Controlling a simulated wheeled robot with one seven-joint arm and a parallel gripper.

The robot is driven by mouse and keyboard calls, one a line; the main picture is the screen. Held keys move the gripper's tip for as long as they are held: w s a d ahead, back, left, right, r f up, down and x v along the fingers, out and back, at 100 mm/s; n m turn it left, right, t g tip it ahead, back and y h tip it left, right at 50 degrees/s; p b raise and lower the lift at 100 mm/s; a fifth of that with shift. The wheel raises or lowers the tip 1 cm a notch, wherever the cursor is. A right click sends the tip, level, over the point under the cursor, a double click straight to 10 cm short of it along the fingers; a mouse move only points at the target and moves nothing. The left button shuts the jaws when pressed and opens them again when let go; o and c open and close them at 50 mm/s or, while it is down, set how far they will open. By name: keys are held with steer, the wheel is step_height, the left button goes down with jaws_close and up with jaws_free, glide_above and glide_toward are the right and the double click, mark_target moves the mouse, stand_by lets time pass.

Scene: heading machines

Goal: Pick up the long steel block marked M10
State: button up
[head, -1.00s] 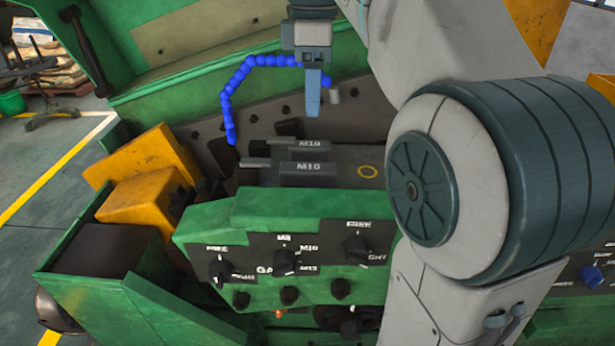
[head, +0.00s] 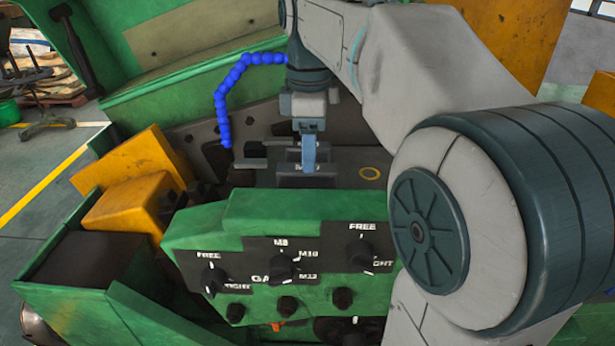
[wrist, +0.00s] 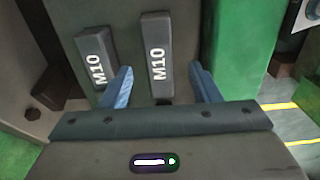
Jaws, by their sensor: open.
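Two dark steel blocks marked M10 lie side by side on the machine. In the wrist view, the right block (wrist: 157,50) looks somewhat longer than the left block (wrist: 95,52). My gripper (wrist: 161,70) is open, with one blue finger on each side of the right block and no visible grip on it. The left finger stands in the gap between the blocks, hiding part of the left one. In the head view my gripper (head: 308,168) points down over the blocks and partly covers a label. The nearer block (head: 295,181) shows its front face there.
A green control box (head: 270,215) with black knobs stands in front of the blocks. Yellow parts (head: 135,185) are at the left. A blue segmented hose (head: 223,100) curves close behind and left of my gripper.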

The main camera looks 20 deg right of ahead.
mark_target(307, 176)
step_height(307, 176, down, 5)
steer(key=shift+w+a+r, duration=0.1)
steer(key=shift+w, duration=0.05)
jaws_close()
steer(key=shift+r, duration=0.1)
